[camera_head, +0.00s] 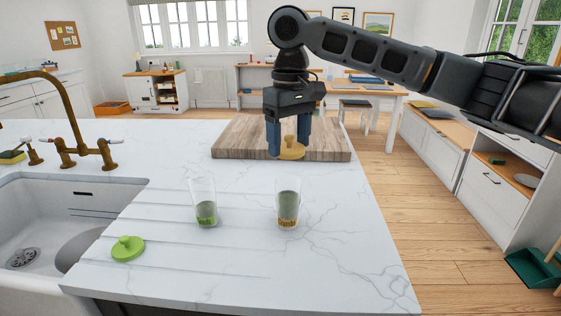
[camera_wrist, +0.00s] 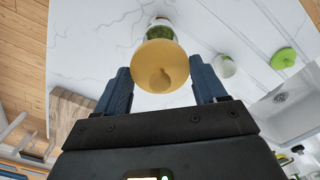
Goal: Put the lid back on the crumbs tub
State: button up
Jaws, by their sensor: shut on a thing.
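My gripper (camera_head: 290,146) is shut on a tan, knobbed lid (camera_head: 291,150) and holds it above the counter, in front of the wooden board. In the wrist view the lid (camera_wrist: 160,68) sits between the two blue fingers. A clear tub with a tan label (camera_head: 288,208) stands upright and uncovered on the counter, nearer the camera than the lid. In the wrist view this tub (camera_wrist: 160,29) is partly hidden behind the lid. A similar tub with a green label (camera_head: 205,205) stands uncovered to its left. The label words are too small to read.
A green knobbed lid (camera_head: 127,248) lies on the counter near the sink (camera_head: 40,225). A wooden board (camera_head: 235,143) lies at the back of the counter. A brass tap (camera_head: 70,120) rises at the left. The marble right of the tan-labelled tub is clear.

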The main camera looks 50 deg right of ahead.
jog(key=shift+a+f+b, duration=0.1)
jog(key=shift+f+b, duration=0.55)
jog(key=shift+f, duration=0.05)
notch_tip(320, 180, down, 3)
jog(key=b, duration=0.3)
jog(key=shift+r, duration=0.1)
jog(key=shift+f, duration=1.1)
jog(key=shift+r+p, duration=0.1)
jog(key=shift+p, duration=0.55)
jog(key=shift+f+p, duration=0.2)
jog(key=shift+p, duration=0.55)
dwell(1.5)
jog(key=o, duration=1.1)
jog(key=shift+r, duration=0.1)
jog(key=shift+r+p, duration=3.45)
jog(key=shift+p, duration=0.05)
